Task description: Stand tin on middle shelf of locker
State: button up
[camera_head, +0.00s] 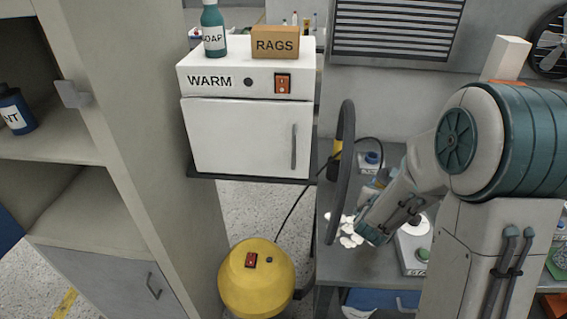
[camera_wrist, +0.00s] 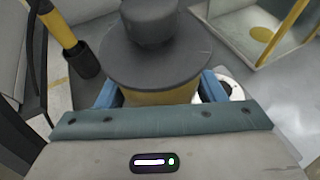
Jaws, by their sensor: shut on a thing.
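My gripper (camera_wrist: 159,92) is shut on a tin in the wrist view, with a blue finger on each side. The tin (camera_wrist: 155,62) has a yellow body and a wide dark grey top with a raised knob. In the head view my gripper (camera_head: 372,222) is low over the grey bench; I cannot make out the tin there. A tall grey unit with open shelves, seemingly the locker (camera_head: 140,120), stands at the left. One shelf (camera_head: 60,148) bears a dark blue bottle (camera_head: 15,112). A lower shelf surface (camera_head: 90,222) looks empty. I cannot tell which shelf is the middle one.
A white WARM cabinet (camera_head: 240,135) bears a SOAP bottle (camera_head: 213,30) and a RAGS box (camera_head: 275,42). A black ring (camera_head: 342,170) stands upright beside my gripper. A yellow round machine (camera_head: 256,280) with a cable stands on the floor. White pieces (camera_head: 348,236) lie on the bench (camera_head: 350,262).

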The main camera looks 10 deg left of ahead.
aim_at(115, 210)
jog(key=z, duration=1.95)
jog(key=k, duration=1.6)
jog(key=u, duration=2.3)
